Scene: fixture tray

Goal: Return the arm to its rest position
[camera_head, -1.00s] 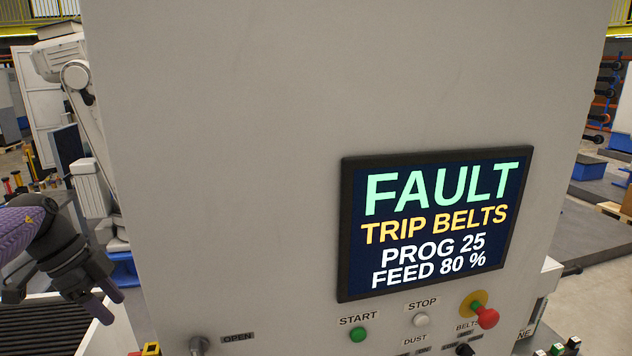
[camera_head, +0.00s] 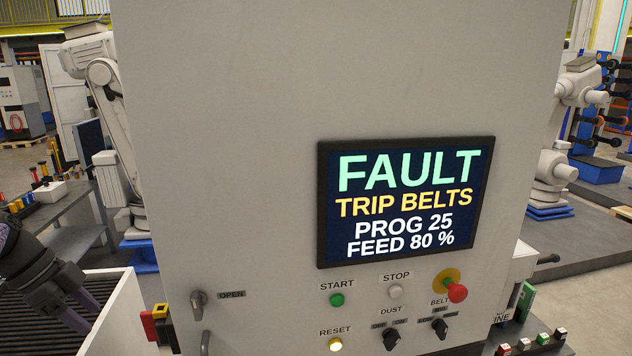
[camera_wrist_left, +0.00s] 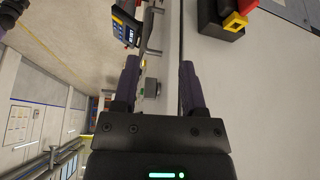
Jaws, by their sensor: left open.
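My left gripper (camera_head: 82,312) is at the lower left edge of the head view, with a dark body and purplish fingers. It is beside the grey machine cabinet, over the white-walled bin. In the left wrist view its two fingers (camera_wrist_left: 160,85) stand apart with nothing between them. Most of the left arm is cut off by the frame edge. My right gripper does not show in either view.
The grey cabinet (camera_head: 230,120) fills the middle. Its screen (camera_head: 405,200) reads FAULT, TRIP BELTS. Below are a green START button (camera_head: 337,300), a lit RESET button (camera_head: 335,344), a red knob (camera_head: 457,293) and a handle (camera_head: 198,300). A white-walled bin (camera_head: 118,318) stands lower left.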

